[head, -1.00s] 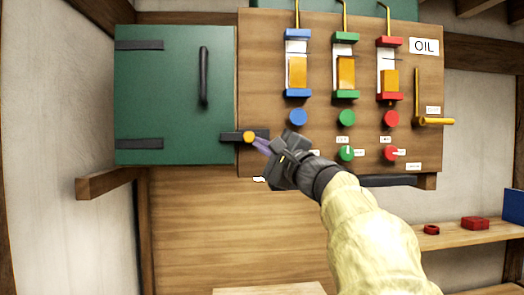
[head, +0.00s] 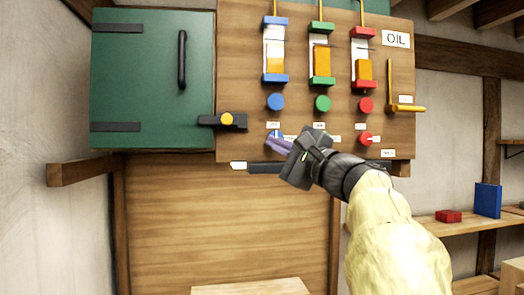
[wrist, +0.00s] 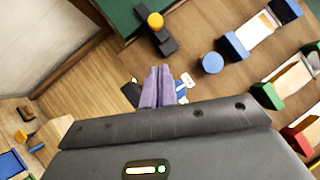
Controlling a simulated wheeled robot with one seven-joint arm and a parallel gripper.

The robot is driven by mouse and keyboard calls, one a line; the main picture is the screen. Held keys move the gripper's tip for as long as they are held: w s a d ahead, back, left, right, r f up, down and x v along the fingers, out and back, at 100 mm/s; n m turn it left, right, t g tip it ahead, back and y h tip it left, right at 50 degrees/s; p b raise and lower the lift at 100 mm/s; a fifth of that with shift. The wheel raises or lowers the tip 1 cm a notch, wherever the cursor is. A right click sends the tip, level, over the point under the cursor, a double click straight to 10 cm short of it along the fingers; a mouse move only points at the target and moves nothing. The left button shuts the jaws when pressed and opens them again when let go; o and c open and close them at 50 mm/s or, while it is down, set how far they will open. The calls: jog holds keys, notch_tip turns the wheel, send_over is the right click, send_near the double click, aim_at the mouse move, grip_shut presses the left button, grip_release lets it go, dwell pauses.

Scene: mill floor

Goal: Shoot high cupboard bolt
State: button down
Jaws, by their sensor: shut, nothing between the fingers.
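The green cupboard door (head: 150,85) is closed at the upper left, with a black vertical handle. The bolt (head: 240,122) is a black bar with a yellow knob (head: 227,119) at the door's lower right corner. It spans the seam between door and wooden panel. My gripper (head: 272,141) is shut and empty, its purple fingertips below and right of the bolt, apart from it. In the wrist view the bolt (wrist: 168,45) lies ahead of the closed fingers (wrist: 157,82), with its yellow knob at the far end.
The wooden panel (head: 232,60) carries blue, green and red oil gauges, round knobs and small dials. A blue dial (wrist: 182,88) is close beside my fingertips, partly hidden. A yellow lever (head: 405,106) is at right. A shelf (head: 450,228) with red and blue blocks is lower right.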

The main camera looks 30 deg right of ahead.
jog(key=b+v, duration=0.1)
jog(key=v, duration=0.2)
jog(key=shift+f, duration=0.1)
dwell(0.4)
jog(key=w+a+f+n+g, duration=0.2)
jog(key=a+f+g, duration=0.15)
jog(key=f, duration=0.85)
jog(key=w+a+f+n+g+h, duration=0.1)
jog(key=w+a+f+g, duration=0.25)
jog(key=f, duration=0.75)
jog(key=w+a+f+n+g, duration=0.1)
jog(key=a+f+n+g, duration=0.2)
jog(key=f, duration=0.9)
jog(key=s+a+f+n+g+h, duration=0.1)
jog(key=s+a+f+n+g, duration=0.2)
jog(key=f, duration=0.5)
jog(key=s+a+f+n+g+h, duration=0.1)
jog(key=s+a+f+n+g, duration=0.2)
jog(key=s+f+n, duration=0.3)
jog(key=s+a+f+n+g+h, duration=0.1)
jog(key=s+a+f+n, duration=0.3)
jog(key=f, duration=0.6)
jog(key=shift+s+n+g+h, duration=0.3)
jog(key=shift+s+g, duration=0.6)
jog(key=shift+s, duration=0.05)
